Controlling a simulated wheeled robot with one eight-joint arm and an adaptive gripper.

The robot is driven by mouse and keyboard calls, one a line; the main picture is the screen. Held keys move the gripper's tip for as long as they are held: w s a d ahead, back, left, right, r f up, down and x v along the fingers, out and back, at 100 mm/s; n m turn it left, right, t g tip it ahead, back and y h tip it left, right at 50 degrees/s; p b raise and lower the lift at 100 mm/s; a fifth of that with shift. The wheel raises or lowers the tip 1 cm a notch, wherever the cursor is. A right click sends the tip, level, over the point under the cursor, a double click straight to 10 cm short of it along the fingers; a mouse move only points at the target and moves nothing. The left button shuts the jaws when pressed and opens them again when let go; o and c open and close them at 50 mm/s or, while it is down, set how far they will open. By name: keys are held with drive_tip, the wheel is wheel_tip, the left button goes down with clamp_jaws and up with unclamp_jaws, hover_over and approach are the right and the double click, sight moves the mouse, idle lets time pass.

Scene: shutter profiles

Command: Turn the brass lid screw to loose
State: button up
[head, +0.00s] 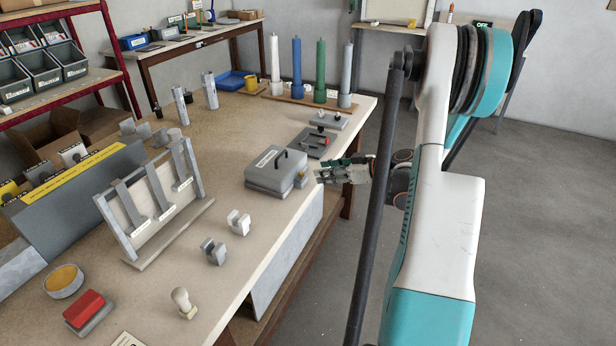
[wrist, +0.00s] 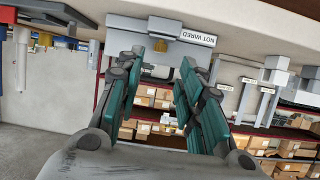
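In the wrist view the grey box (wrist: 125,36) hangs upside down beside a "NOT WIRED" label. A small brass-coloured piece (wrist: 161,45), which looks like the lid screw, shows on its near face between my fingertips. My gripper (head: 319,175) is just right of the box; it also shows in the wrist view (wrist: 160,64). Its fingers are apart with nothing held. Whether they touch the brass piece is unclear, and the screw's turn position cannot be read.
A dark plate with knobs (head: 311,142) and a smaller grey plate (head: 328,121) lie behind the box. Coloured posts (head: 320,72) stand at the far end. A slanted frame with metal profiles (head: 150,197) stands left. Open floor (head: 550,220) lies right.

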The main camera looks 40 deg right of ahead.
sight(301, 175)
drive_tip(key=b+x, duration=0.1)
drive_tip(key=x, duration=0.6)
drive_tip(key=shift+w+b, duration=0.1)
drive_tip(key=shift+b, duration=0.2)
drive_tip(key=shift+c, duration=0.5)
clamp_jaws()
